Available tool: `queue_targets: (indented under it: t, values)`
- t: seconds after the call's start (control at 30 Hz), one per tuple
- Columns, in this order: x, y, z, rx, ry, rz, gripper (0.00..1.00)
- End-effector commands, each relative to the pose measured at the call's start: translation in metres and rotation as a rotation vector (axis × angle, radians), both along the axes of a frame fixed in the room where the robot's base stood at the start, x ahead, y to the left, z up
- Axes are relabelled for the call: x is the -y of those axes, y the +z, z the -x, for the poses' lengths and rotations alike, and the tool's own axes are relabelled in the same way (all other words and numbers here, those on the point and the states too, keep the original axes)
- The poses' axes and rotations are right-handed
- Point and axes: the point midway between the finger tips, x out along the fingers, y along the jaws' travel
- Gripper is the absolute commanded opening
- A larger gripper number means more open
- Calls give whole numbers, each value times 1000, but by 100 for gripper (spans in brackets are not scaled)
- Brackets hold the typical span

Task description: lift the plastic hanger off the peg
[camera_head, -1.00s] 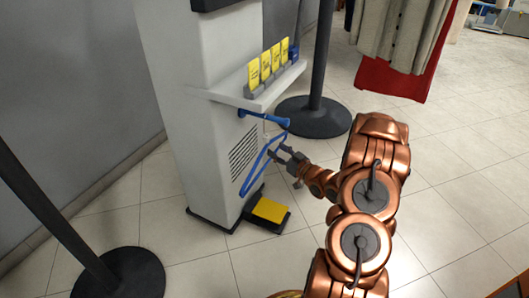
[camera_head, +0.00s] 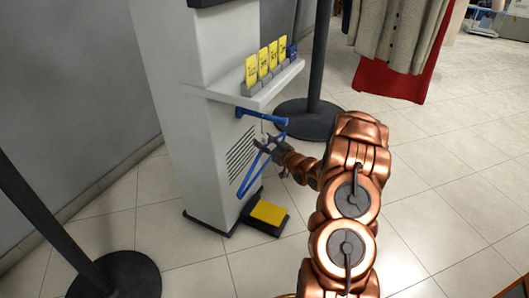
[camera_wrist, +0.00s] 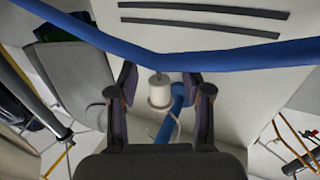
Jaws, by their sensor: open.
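The blue plastic hanger (camera_head: 251,176) hangs from the blue peg (camera_head: 258,115) on the front of the grey kiosk. In the wrist view its blue bar (camera_wrist: 240,58) crosses the picture just beyond my fingertips. Its pale neck (camera_wrist: 159,92) shows between my fingers, and its thin hook is beside the peg (camera_wrist: 173,122). My gripper (camera_head: 264,147) is at the upper part of the hanger, below the peg. In the wrist view my gripper (camera_wrist: 160,78) is open, with one finger on each side of the neck. I cannot tell whether either finger touches it.
The kiosk (camera_head: 190,110) has a shelf (camera_head: 270,88) above the peg, holding several yellow cards (camera_head: 263,62). A yellow pad (camera_head: 268,212) sits at its foot. Dark posts stand at the left (camera_head: 50,225) and behind (camera_head: 318,60).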

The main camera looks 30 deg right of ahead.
Motion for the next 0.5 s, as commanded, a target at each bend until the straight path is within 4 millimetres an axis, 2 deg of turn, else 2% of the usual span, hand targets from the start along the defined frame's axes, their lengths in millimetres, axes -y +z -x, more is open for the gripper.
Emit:
queue_targets:
  t: [0.13,0.5]
  values:
    - [0,0,0,0,0,0,48]
    - [0,0,0,0,0,0,10]
